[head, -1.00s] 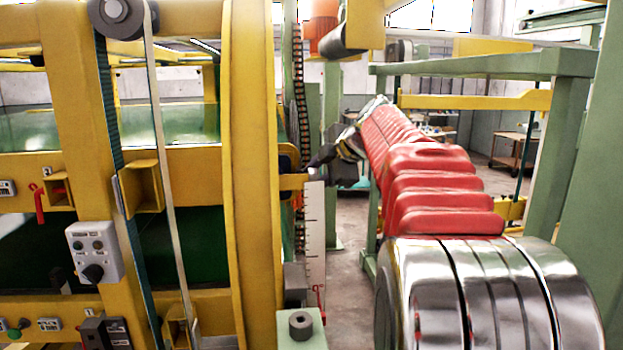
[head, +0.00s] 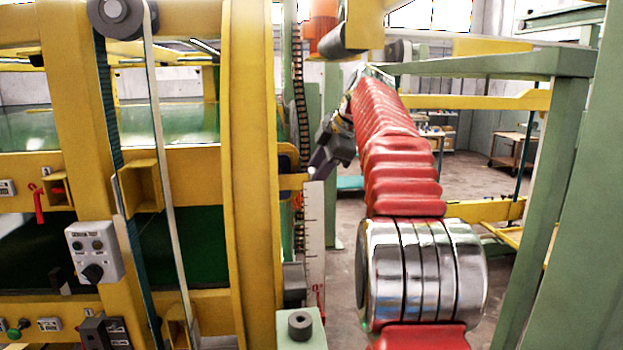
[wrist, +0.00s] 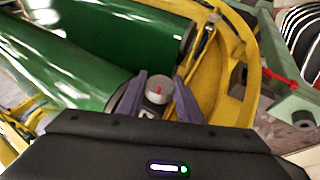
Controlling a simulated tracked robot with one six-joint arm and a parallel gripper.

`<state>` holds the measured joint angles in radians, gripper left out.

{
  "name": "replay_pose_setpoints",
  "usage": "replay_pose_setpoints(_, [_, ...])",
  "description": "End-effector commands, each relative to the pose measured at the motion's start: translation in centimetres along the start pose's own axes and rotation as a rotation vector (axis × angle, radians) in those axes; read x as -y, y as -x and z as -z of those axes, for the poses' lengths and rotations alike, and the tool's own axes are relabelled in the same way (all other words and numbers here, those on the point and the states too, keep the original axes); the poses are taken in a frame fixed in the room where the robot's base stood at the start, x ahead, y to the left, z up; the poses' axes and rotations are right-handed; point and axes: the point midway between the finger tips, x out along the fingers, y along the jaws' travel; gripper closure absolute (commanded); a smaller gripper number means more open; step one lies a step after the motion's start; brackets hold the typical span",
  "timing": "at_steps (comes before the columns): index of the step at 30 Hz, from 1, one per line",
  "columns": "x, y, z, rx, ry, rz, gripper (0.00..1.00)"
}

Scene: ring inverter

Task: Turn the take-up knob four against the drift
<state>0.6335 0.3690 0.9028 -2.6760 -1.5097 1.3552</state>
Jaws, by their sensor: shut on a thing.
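In the wrist view a round grey knob (wrist: 159,89) with a red line on its top sits between the two dark purple fingers of my gripper (wrist: 155,97). The fingers are closed against its sides. I take it as the take-up knob; no number on it can be read. In the head view my gripper (head: 316,172) is at the end of my red-sleeved arm, tilted, at the right edge of the yellow ring frame (head: 250,170).
Green rollers (wrist: 75,75) lie left of the knob in the wrist view. A white graduated scale (head: 314,230) stands below my gripper. A control box (head: 93,252) is on the left yellow post. A green frame post (head: 540,190) stands right of my arm.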

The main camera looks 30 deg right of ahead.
Motion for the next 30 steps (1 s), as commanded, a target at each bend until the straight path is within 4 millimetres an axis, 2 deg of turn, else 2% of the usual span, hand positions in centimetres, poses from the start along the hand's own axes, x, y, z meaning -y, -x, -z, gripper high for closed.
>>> replay_pose_setpoints(30, [-0.17,-0.19,0.10,-0.002,-0.069,0.169,0.90])
